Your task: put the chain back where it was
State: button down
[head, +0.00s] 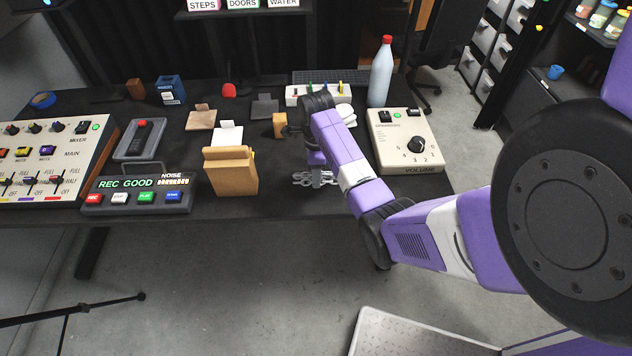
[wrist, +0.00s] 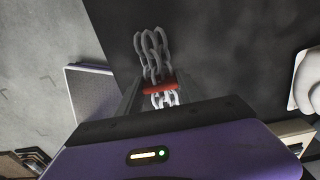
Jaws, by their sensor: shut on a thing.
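The chain (head: 302,179) is made of grey metal links. It shows near the front edge of the table, in the middle of the head view. My gripper (head: 318,174) is right at it and points down. In the wrist view my gripper (wrist: 158,91) is shut on the chain (wrist: 153,50). A red piece (wrist: 160,87) lies across the chain between the fingers, with links on both sides of it. I cannot tell whether the chain touches the table. Part of it is hidden by my gripper.
A cream speaker box (head: 404,140) with a volume knob is to the right. A white bottle (head: 381,75) stands behind it. The dark table (head: 275,205) is bare at the front edge.

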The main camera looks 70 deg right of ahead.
jog(key=shift+f, duration=2)
jog(key=shift+f, duration=0.15)
jog(key=c, duration=0.8)
grip_release()
jog(key=shift+o, duration=0.2)
